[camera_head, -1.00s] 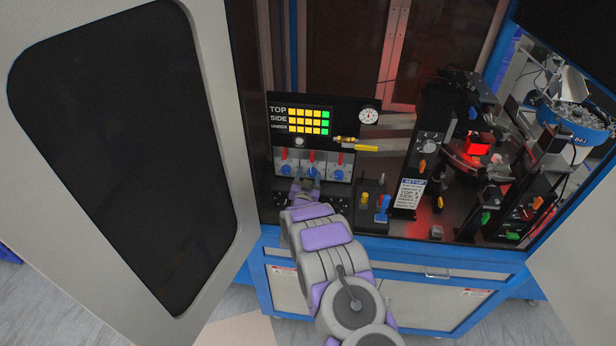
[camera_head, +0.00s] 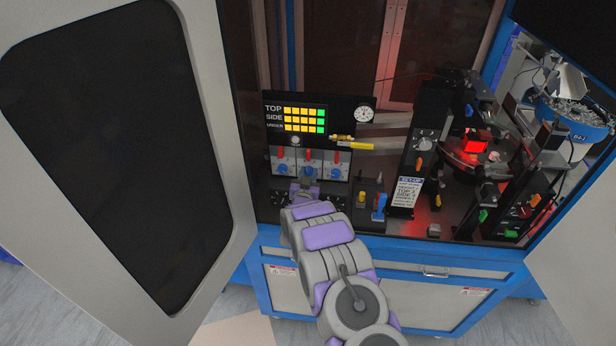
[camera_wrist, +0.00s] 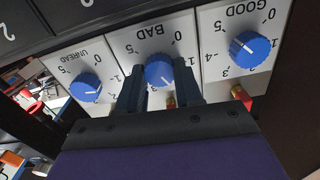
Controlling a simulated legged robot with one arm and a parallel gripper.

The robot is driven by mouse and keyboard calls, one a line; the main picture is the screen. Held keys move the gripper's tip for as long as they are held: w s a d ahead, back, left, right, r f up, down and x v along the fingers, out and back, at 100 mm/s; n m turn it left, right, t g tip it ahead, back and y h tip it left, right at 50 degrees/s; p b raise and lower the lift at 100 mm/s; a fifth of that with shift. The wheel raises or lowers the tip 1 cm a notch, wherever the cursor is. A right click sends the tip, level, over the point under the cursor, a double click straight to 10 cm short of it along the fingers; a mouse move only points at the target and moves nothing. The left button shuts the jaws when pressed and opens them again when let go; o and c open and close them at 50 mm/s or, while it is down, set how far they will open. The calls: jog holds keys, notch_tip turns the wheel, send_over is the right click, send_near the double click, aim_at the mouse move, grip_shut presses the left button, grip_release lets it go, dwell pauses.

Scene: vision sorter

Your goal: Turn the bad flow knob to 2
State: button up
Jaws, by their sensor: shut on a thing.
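The bad flow knob (camera_wrist: 159,71) is blue, on the white BAD plate (camera_wrist: 152,43), the middle of three in the wrist view, which sees them upside down. My gripper (camera_wrist: 159,84) is shut on this knob, one dark finger on each side. The knob's white mark points to the lower right, past the visible 1; the lower numerals are hidden by my fingers. In the head view the bad knob (camera_head: 308,169) shows just above my gripper (camera_head: 305,187).
The UNREAD knob (camera_wrist: 86,87) and GOOD knob (camera_wrist: 250,49) flank the bad knob closely. Red handles, such as this one (camera_wrist: 241,95), stick out by the plates. A lit display (camera_head: 304,118) and a gauge (camera_head: 364,114) are above. An open cabinet door (camera_head: 110,150) stands at left.

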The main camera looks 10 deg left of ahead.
jog(key=shift+s+f, duration=0.1)
jog(key=shift+f, duration=0.1)
jog(key=o, duration=1)
jog(key=shift+a, duration=0.1)
jog(key=shift+o, duration=0.2)
jog(key=s+b, duration=0.1)
jog(key=s, duration=1.6)
jog(key=shift+a, duration=0.35)
